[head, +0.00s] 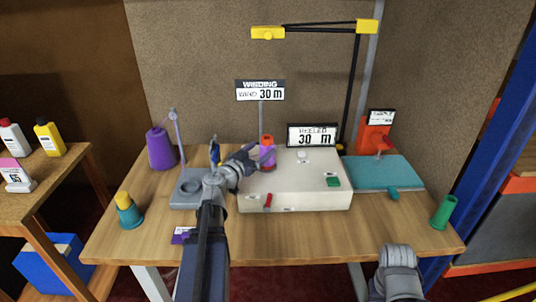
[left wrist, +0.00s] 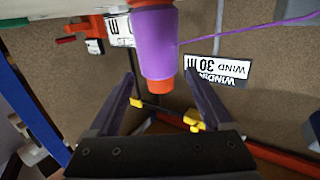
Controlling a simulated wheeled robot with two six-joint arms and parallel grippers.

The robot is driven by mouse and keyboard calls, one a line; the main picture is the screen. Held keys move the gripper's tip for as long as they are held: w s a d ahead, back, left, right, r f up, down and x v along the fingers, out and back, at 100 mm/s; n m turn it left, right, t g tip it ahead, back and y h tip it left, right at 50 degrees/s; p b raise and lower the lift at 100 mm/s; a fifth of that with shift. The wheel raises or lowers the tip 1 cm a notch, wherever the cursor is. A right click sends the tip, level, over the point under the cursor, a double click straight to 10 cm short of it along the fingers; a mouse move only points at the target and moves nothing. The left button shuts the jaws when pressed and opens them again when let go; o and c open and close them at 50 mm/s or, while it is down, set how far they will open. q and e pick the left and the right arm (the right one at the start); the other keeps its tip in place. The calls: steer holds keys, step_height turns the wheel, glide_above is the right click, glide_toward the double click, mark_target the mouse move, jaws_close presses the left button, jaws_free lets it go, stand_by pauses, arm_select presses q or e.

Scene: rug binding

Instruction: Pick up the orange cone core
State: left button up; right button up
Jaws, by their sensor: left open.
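The orange cone core (head: 267,139) stands upright on the white winding machine (head: 300,182), wound with purple yarn around its middle. In the left wrist view the purple yarn (left wrist: 156,42) fills the upper middle, with orange core showing at its end (left wrist: 161,87) and at its other end near the top edge. My left gripper (head: 256,157) is at the cone; in the left wrist view its open fingers (left wrist: 160,80) lie on either side of it, with gaps visible. A purple strand runs off the cone to the right there.
A large purple yarn cone (head: 160,148) stands left of a grey stand (head: 187,190). A yellow-and-teal cone (head: 128,212) is at the left front, a green cone (head: 443,212) at the right. A teal board (head: 385,174) adjoins the machine. The wooden table front (head: 300,236) is mostly clear.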

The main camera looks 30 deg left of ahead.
mark_target(272, 141)
arm_select(q)
steer(key=shift+w+d+f, duration=0.1)
steer(key=shift+w+f, duration=0.05)
steer(key=shift+w, duration=1.8)
steer(key=shift+w+d+f, duration=0.1)
steer(key=shift+w, duration=1.85)
steer(key=shift+s, duration=0.1)
jaws_close()
